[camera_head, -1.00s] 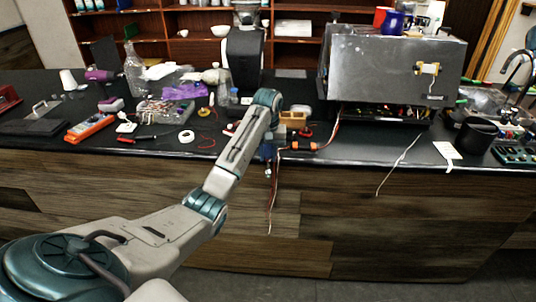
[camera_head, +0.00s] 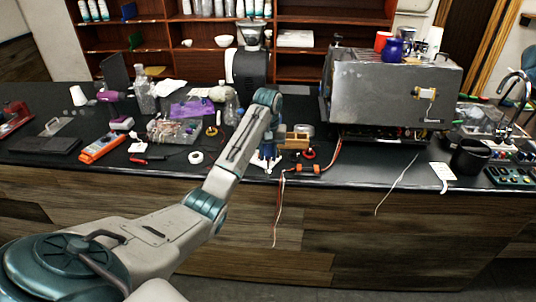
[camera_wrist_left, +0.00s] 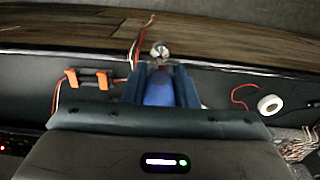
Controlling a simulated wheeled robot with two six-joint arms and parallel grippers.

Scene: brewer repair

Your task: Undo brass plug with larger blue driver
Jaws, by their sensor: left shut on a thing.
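My left gripper (camera_head: 266,160) is low over the front edge of the dark counter (camera_head: 345,170), left of the orange connector. In the left wrist view my left gripper (camera_wrist_left: 160,75) is shut on a blue handle (camera_wrist_left: 158,92), which looks like the blue driver. A small silvery round part (camera_wrist_left: 159,50) shows just beyond the fingertips; I cannot tell whether it belongs to the driver. I cannot make out the brass plug for certain. A brass-coloured fitting (camera_head: 427,93) sits on the side of the grey metal brewer (camera_head: 370,90). My right gripper is not in view.
An orange connector (camera_head: 304,170) with loose wires lies near the counter edge, and wires hang over the front. A white tape roll (camera_head: 196,157), an orange meter (camera_head: 101,148) and a clear tray of wires (camera_head: 175,131) lie to the left. A black cup (camera_head: 470,156) stands right.

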